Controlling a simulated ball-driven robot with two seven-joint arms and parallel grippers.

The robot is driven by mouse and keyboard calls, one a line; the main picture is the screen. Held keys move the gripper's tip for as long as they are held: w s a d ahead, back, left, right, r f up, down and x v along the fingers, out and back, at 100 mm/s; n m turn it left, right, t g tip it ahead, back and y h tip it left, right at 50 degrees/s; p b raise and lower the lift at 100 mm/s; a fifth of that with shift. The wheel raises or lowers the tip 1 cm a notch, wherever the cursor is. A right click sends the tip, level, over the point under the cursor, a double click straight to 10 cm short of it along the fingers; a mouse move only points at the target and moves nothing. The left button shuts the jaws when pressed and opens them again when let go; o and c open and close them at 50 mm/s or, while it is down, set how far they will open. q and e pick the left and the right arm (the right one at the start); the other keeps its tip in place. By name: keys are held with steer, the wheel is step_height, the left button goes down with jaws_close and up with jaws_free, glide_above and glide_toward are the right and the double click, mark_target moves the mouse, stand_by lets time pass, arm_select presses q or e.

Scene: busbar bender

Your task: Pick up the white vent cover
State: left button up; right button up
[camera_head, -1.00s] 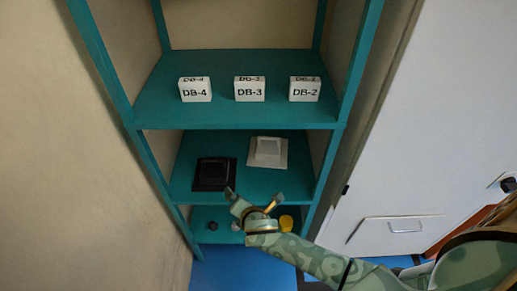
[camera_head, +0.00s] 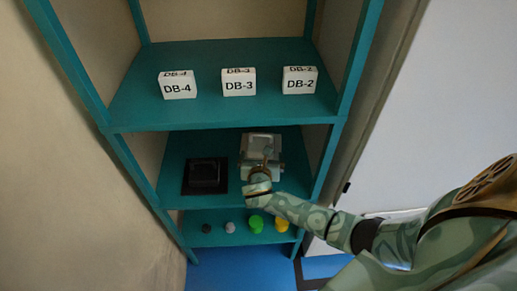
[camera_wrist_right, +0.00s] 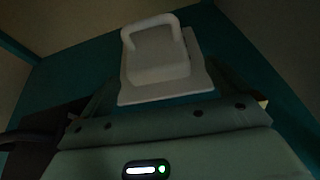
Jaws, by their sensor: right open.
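The white vent cover (camera_head: 262,144) lies on the middle teal shelf, to the right of a black cover. In the right wrist view the white vent cover (camera_wrist_right: 160,62) shows a flat square base, a raised block and a loop-like handle at its far side. My right gripper (camera_head: 262,166) is open at the near side of the white cover and hides part of it in the head view. The fingertips are hard to make out, and I cannot tell whether they touch the cover. My left gripper is not in view.
The black cover (camera_head: 205,176) lies just left on the same shelf (camera_head: 172,170). Boxes marked DB-4 (camera_head: 178,86), DB-3 (camera_head: 238,83) and DB-2 (camera_head: 299,81) stand on the shelf above. Several small knobs, including a green one (camera_head: 255,223), sit on the lowest shelf.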

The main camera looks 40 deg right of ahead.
mark_target(261, 147)
steer(key=shift+x, duration=0.85)
steer(key=b+x, duration=0.3)
steer(key=x, duration=0.1)
steer(key=shift+w+d+b, duration=0.1)
steer(key=shift+w+b, duration=0.2)
steer(key=shift+w, duration=0.15)
steer(key=shift+w+d, duration=0.1)
steer(key=shift+w, duration=0.05)
steer(key=shift+r, duration=0.2)
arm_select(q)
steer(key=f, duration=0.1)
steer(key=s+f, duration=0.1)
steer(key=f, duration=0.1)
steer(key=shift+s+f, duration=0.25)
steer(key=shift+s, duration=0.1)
arm_select(e)
steer(key=c, duration=0.9)
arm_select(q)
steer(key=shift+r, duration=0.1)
arm_select(e)
steer(key=shift+r, duration=0.1)
